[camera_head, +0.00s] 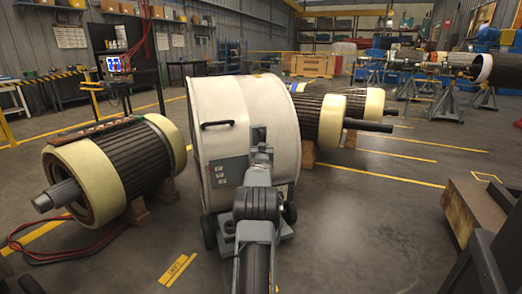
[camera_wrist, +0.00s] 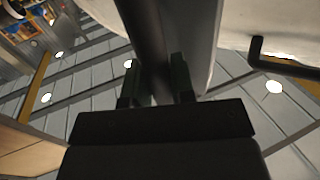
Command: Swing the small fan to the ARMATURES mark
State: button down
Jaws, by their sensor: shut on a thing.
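The fan (camera_head: 240,95) is a white drum on dark wheels, upright in the middle of the head view, with a black handle and a grey control box on its side. My gripper (camera_head: 259,135) is at the near side of the drum, right of the handle. In the wrist view, my gripper's fingers (camera_wrist: 156,85) stand either side of a dark grey bar (camera_wrist: 160,40) of the fan and are shut on it. The white drum and black handle (camera_wrist: 285,62) show to the right there. I cannot read an ARMATURES mark anywhere.
A wound rotor (camera_head: 120,165) rests on blocks close left of the fan, with a red cable on the floor. Other rotors (camera_head: 335,112) lie close behind right. A yellow floor plate (camera_head: 178,269) has small unreadable lettering. Open floor (camera_head: 360,220) lies right, before a low block (camera_head: 470,210).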

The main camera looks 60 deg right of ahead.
jog(key=shift+s+d+r, duration=0.25)
jog(key=shift+s+r, duration=0.05)
jog(key=shift+s, duration=0.15)
jog(key=c, duration=1)
grip_release()
jog(key=shift+s+d+f, duration=0.1)
jog(key=shift+d+f, duration=0.05)
jog(key=shift+d, duration=0.1)
jog(key=shift+c, duration=0.2)
jog(key=shift+o, duration=0.3)
jog(key=shift+f, duration=0.1)
jog(key=shift+w+a, duration=0.15)
jog(key=shift+w, duration=0.1)
jog(key=shift+a, duration=0.1)
jog(key=p+v, duration=0.2)
jog(key=v, duration=1.1)
jog(key=shift+a, duration=0.3)
jog(key=shift+s, duration=0.15)
